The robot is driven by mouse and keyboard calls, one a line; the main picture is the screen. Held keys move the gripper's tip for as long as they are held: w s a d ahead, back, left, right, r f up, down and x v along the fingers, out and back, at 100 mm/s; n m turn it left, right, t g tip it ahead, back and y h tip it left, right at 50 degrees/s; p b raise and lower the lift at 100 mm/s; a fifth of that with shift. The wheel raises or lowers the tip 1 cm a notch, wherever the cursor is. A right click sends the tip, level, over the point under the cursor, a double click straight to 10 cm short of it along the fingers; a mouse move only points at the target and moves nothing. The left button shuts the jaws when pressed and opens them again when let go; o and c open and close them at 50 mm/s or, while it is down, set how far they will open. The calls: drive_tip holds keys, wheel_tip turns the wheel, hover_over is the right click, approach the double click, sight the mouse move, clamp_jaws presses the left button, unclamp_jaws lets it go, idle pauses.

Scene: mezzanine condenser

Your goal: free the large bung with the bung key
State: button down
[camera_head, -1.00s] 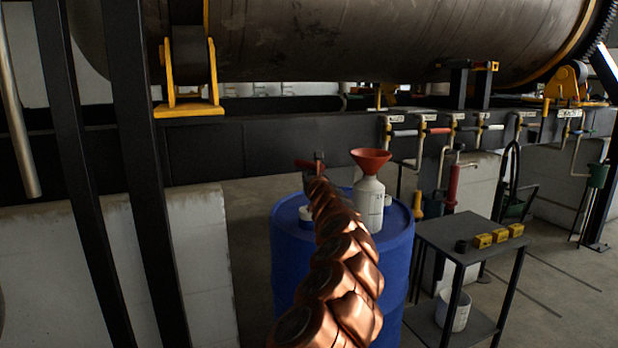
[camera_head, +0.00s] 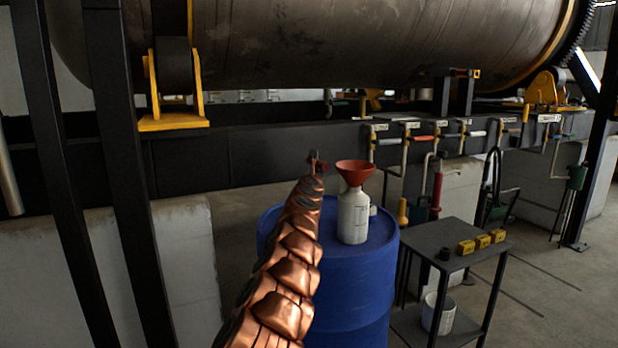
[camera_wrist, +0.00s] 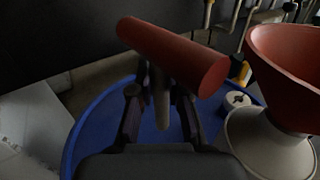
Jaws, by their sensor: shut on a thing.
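The bung key shows as a thick red crossbar (camera_wrist: 175,55) on a grey shaft in the wrist view; it is small in the head view (camera_head: 322,168). My gripper (camera_wrist: 160,100) is shut on the shaft just below the crossbar. My arm hides the left of the drum top.
A white bottle (camera_head: 353,218) with a red funnel (camera_head: 355,172) stands on the drum, close right of my gripper. A dark side table (camera_head: 440,236) with yellow blocks (camera_head: 482,242) is further right. A dark beam (camera_head: 240,155) runs behind, under a large cylinder (camera_head: 330,45).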

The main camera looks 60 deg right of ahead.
sight(318, 161)
drive_tip(key=r+m+g, duration=0.1)
drive_tip(key=d+r+g+p, duration=0.1)
drive_tip(key=r+m+g+h+p, duration=0.1)
drive_tip(key=shift+s+d+r+m+g, duration=0.25)
drive_tip(key=shift+s+m+g, duration=0.05)
drive_tip(key=shift+s+g, duration=0.1)
drive_tip(key=shift+w+r+m+g+p, duration=0.15)
drive_tip(key=shift+r+m+g+p, duration=0.5)
drive_tip(key=shift+g+p, duration=0.35)
drive_tip(key=shift+w+a+r+m+g+p, duration=0.1)
drive_tip(key=shift+w+a+m+g+p, duration=0.1)
drive_tip(key=shift+m+g+p, duration=0.25)
drive_tip(key=shift+w+a+m+g+p, duration=0.15)
drive_tip(key=shift+a+m+g+p, duration=0.05)
drive_tip(key=shift+g, duration=0.45)
drive_tip(key=w+a+f+m+g+y+p, duration=0.1)
drive_tip(key=w+a+f+m+g+p, duration=0.3)
drive_tip(key=a+f, duration=0.4)
drive_tip(key=shift+w+g+p, duration=0.2)
drive_tip(key=shift+g+p, duration=0.6)
drive_tip(key=shift+g, duration=0.4)
drive_tip(key=shift+f+b, duration=0.2)
drive_tip(key=shift+b, duration=0.25)
drive_tip(key=shift+f+b, duration=2.75)
drive_tip(key=shift+f, duration=0.05)
drive_tip(key=shift+b, duration=0.35)
